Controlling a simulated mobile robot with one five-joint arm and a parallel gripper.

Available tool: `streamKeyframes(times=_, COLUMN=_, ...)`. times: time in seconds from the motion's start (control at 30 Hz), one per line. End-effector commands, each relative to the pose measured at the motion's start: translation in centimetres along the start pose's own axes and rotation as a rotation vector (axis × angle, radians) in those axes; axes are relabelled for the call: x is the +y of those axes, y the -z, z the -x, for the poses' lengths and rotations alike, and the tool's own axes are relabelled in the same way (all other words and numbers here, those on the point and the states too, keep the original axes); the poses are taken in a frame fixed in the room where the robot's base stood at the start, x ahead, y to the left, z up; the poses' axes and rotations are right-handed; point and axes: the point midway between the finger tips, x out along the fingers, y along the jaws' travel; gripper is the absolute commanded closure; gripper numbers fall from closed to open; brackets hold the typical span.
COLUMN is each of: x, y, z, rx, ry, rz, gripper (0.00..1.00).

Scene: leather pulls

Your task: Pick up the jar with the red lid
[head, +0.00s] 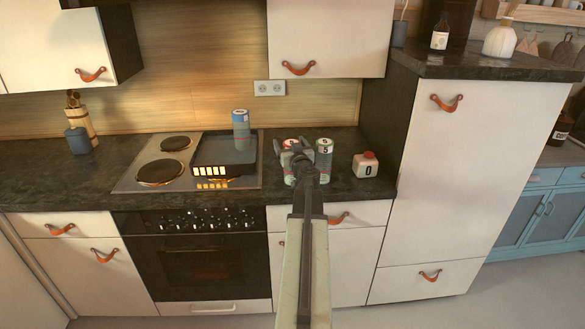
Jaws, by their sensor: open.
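A small white squarish jar with a red lid (366,167) stands upright on the dark counter, near the tall cabinet. It has a dark mark on its front. My gripper (292,154) is over the counter to the left of this jar, apart from it in the picture. Its jaws are open, and it overlaps a can with a red and white top (290,144), hiding part of it. I cannot tell whether the gripper touches that can.
Another can (325,149) stands between my gripper and the jar. A dark pan (211,158) and a blue can (241,124) are at the hob (160,172). The tall cabinet (432,184) bounds the counter at the right.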

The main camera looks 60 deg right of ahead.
Motion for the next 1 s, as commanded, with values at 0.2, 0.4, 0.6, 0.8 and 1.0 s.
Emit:
streamKeyframes(times=0.2, x=0.1, y=0.0, z=0.1, rx=0.0, ry=-0.001, rz=0.0, gripper=0.5)
streamKeyframes(times=0.4, x=0.1, y=0.0, z=0.1, rx=0.0, ry=-0.001, rz=0.0, gripper=1.0)
streamKeyframes(times=0.6, x=0.1, y=0.0, z=0.2, rx=0.0, ry=-0.002, rz=0.0, gripper=1.0)
streamKeyframes(times=0.8, x=0.2, y=0.9, z=0.2, rx=0.0, ry=-0.002, rz=0.0, gripper=1.0)
streamKeyframes(times=1.0, x=0.2, y=4.2, z=0.2, rx=0.0, ry=-0.003, rz=0.0, gripper=1.0)
